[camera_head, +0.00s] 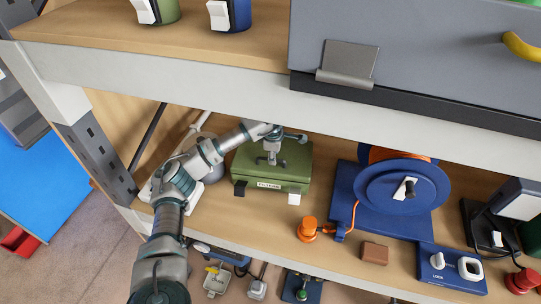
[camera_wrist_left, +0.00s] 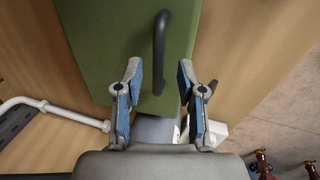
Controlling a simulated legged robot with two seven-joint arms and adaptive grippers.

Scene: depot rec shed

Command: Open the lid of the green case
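The green case (camera_head: 296,164) stands on the shelf with its lid down. My right gripper does not show.
To the right are a blue cable reel (camera_head: 385,190), an orange plug (camera_head: 307,228), a brown block (camera_head: 374,253) and a blue lock panel (camera_head: 450,268). The upper shelf edge (camera_head: 200,92) runs close above the case. Several devices sit below the shelf.

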